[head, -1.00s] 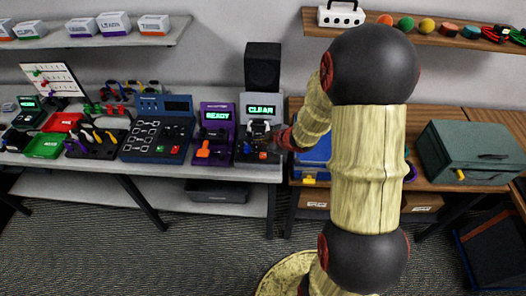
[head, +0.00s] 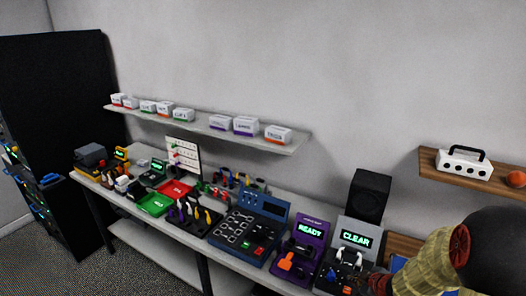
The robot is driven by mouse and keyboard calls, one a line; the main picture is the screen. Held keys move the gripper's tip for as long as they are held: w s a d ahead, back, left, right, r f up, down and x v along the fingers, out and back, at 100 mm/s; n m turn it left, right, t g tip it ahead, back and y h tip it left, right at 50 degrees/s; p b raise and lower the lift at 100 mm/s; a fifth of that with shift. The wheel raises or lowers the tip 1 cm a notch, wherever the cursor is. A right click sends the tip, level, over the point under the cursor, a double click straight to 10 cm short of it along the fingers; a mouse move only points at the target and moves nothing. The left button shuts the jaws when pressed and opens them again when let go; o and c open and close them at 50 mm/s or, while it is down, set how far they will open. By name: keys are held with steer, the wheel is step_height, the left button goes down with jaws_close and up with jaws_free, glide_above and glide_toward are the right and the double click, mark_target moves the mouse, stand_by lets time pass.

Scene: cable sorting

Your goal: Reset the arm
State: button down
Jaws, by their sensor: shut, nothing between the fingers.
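My gripper (head: 348,262) is small and partly hard to make out, low in the head view. Its light grey fingers show against the dark tester with the green CLEAR screen (head: 356,239). It is shut and holds nothing. My arm reaches in from the lower right, with its tan link and dark joint close to the camera. I cannot tell whether the gripper touches the tester.
A purple tester reading READY (head: 311,230) stands left of the CLEAR tester. A black speaker-like box (head: 369,194) stands behind. A blue panel (head: 262,206), a red tray (head: 175,189) and a green tray (head: 156,205) line the bench. Shelves hang above.

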steer(key=s+d+f+m+g+h, duration=0.2)
steer(key=s+d+f+m, duration=0.15)
steer(key=s, duration=0.25)
steer(key=s+r+m+g+h, duration=0.2)
steer(key=s+r+m+g, duration=0.15)
steer(key=s+r, duration=0.35)
steer(key=s+a+r+m+t+y+b, duration=0.1)
steer(key=s+a+r+y+b, duration=0.1)
steer(key=s+a+r, duration=0.4)
steer(key=s+a+r+m+t+y+b, duration=0.1)
steer(key=s+a+r+t+b, duration=0.1)
steer(key=s+a+r, duration=0.5)
steer(key=a+r, duration=0.5)
steer(key=a, duration=0.3)
steer(key=shift+m+y, duration=0.3)
steer(key=shift+y, duration=0.1)
